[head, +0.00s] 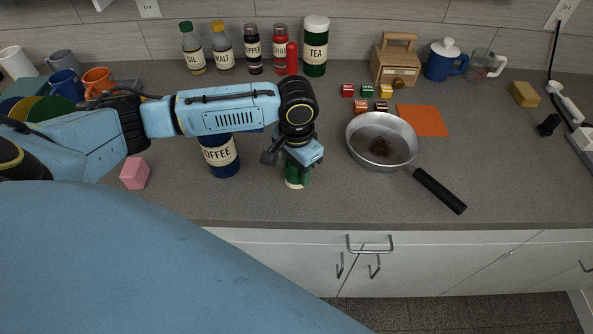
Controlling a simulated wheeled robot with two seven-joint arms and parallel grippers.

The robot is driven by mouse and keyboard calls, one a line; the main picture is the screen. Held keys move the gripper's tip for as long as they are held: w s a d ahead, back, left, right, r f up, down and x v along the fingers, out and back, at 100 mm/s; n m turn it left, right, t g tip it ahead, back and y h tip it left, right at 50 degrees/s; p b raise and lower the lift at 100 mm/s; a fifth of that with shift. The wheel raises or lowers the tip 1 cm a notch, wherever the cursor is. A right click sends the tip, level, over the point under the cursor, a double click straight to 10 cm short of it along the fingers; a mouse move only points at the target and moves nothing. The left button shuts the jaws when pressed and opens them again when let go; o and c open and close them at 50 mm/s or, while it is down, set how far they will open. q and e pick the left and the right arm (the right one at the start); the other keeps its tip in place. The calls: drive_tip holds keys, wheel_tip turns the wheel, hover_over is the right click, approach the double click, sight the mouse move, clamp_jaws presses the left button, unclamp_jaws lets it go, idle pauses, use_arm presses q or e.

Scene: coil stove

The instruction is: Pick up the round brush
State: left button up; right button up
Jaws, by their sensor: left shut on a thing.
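My left gripper (293,165) points down above the counter, right of the blue coffee canister (222,155). It is shut on a green thing with a pale lower rim (296,183), which looks like the round brush. The gripper and wrist hide its upper part, and I cannot tell whether it touches the counter. A metal frying pan (404,142) stands to the right, with a dark brown stain (379,148) inside and its black handle pointing to the front right. My right gripper is not in view.
Bottles and a tea canister (315,46) line the wall. Small coloured blocks (367,91) and an orange mat (422,120) lie behind the pan. The front right counter is clear.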

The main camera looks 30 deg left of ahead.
use_arm(q)
drive_tip(key=shift+r+p, duration=0.5)
drive_tip(key=shift+r, duration=4.5)
